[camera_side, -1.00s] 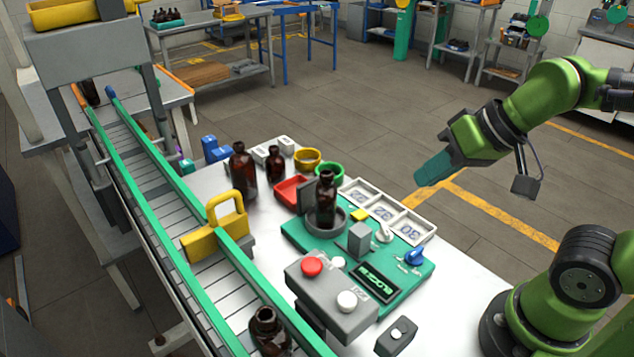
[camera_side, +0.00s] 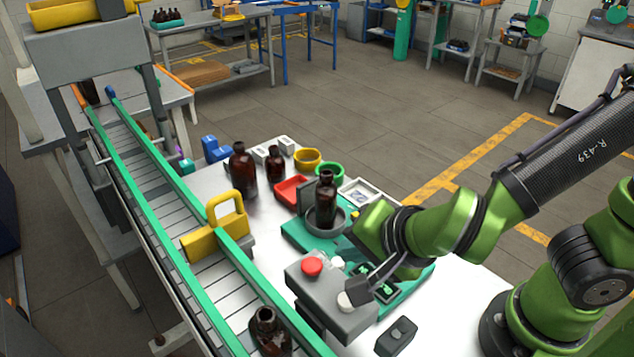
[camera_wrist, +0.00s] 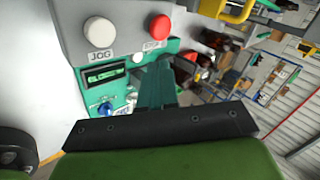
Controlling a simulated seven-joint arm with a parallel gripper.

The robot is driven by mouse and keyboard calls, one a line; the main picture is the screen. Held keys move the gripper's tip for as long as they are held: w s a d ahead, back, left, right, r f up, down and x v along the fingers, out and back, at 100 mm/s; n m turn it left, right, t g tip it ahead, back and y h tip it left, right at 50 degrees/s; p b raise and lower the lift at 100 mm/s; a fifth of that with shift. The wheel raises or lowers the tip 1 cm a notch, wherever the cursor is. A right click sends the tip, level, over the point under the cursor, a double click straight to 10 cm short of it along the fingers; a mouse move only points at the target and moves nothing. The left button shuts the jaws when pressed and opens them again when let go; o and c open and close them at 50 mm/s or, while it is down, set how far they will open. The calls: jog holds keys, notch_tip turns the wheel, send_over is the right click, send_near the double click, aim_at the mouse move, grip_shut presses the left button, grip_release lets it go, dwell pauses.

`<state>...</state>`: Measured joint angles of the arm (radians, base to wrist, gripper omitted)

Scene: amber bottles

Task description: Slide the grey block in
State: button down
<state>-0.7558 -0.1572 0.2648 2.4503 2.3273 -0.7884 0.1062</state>
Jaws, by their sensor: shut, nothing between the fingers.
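My gripper (camera_wrist: 158,88) has its teal fingers shut, with nothing between them, in the wrist view. In the side view its green body hangs over the teal fixture (camera_side: 300,236) and hides much of it, and its fingertips cannot be made out there. The grey block is hidden behind my gripper in the side view, and I cannot make it out for sure in the wrist view. A dark amber bottle (camera_side: 326,200) stands upright in the round grey cup (camera_side: 345,224) of the fixture. Whether my fingers touch the block cannot be told.
A grey control box (camera_side: 330,292) with a red button (camera_side: 312,266) and a white JOG button (camera_wrist: 99,32) stands close by. A small dark box (camera_side: 397,336) is in front. The conveyor (camera_side: 190,235) runs at left. A red tray (camera_side: 292,190) and more bottles (camera_side: 243,168) stand behind.

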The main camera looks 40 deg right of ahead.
jog(key=s+d+f+m+g+h, duration=0.2)
jog(key=s+d+m+g+h, duration=0.1)
jog(key=s+d+h, duration=0.3)
jog(key=shift+y, duration=0.6)
jog(key=x, duration=0.3)
jog(key=w+x, duration=0.1)
jog(key=x, duration=0.3)
jog(key=r+x, duration=0.1)
jog(key=x, duration=0.3)
jog(key=shift+w+d, duration=0.25)
jog(key=shift+d, duration=0.15)
jog(key=w, duration=0.2)
jog(key=shift+w+r, duration=0.15)
jog(key=shift+w, duration=0.1)
jog(key=shift+w+a, duration=0.1)
jog(key=shift+w, duration=0.55)
jog(key=shift+w, duration=2.25)
